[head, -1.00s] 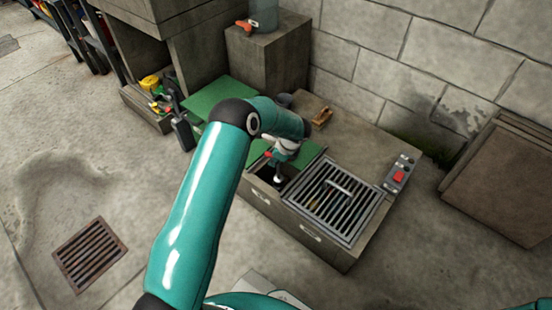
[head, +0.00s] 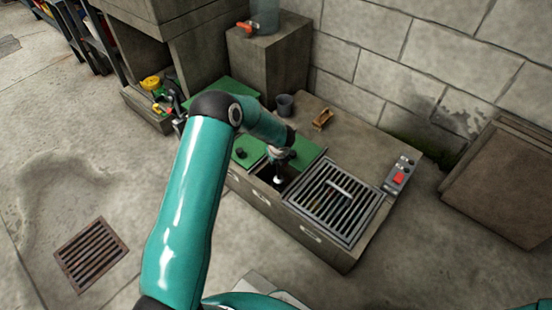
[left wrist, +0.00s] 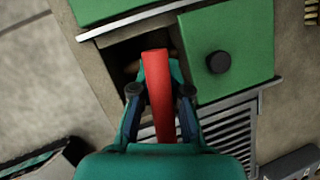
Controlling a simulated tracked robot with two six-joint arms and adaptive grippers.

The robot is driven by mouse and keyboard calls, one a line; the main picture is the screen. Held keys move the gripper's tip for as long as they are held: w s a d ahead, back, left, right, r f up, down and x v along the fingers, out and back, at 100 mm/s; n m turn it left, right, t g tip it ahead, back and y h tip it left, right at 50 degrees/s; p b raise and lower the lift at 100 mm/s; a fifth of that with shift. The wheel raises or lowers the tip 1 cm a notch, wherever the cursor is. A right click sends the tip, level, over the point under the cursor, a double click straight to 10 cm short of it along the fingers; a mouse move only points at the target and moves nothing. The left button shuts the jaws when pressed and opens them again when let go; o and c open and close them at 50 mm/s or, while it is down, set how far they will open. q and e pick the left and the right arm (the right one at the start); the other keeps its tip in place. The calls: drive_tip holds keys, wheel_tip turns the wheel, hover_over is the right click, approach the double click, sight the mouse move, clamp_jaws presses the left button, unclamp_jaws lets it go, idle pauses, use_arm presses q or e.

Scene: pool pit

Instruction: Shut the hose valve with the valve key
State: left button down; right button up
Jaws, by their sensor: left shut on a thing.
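My left gripper (head: 279,156) is over the open pit (head: 268,172) between the green lids. In the left wrist view, the left gripper (left wrist: 160,95) is shut on the red handle of the valve key (left wrist: 157,85), which lies lengthwise between the fingers. The key's lower part is hidden behind its handle and my gripper. The pit opening (left wrist: 118,55) shows dark beside the handle, with a small brownish shape inside. I cannot make out the hose valve, or whether the key touches it. My right gripper is not in view.
A green lid with a black knob (left wrist: 218,62) borders the pit. A metal grate (head: 338,202) lies right of it, and a control box with a red switch (head: 398,177) beyond. A grey cup (head: 284,105) and a brush (head: 322,118) stand behind. A block wall closes the back.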

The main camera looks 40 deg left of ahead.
use_arm(q)
drive_tip(key=shift+r+p, duration=0.85)
drive_tip(key=shift+r, duration=0.55)
drive_tip(key=shift+r+p, duration=0.5)
drive_tip(key=shift+r, duration=0.2)
wheel_tip(320, 180, up, 9)
drive_tip(key=p, duration=0.7)
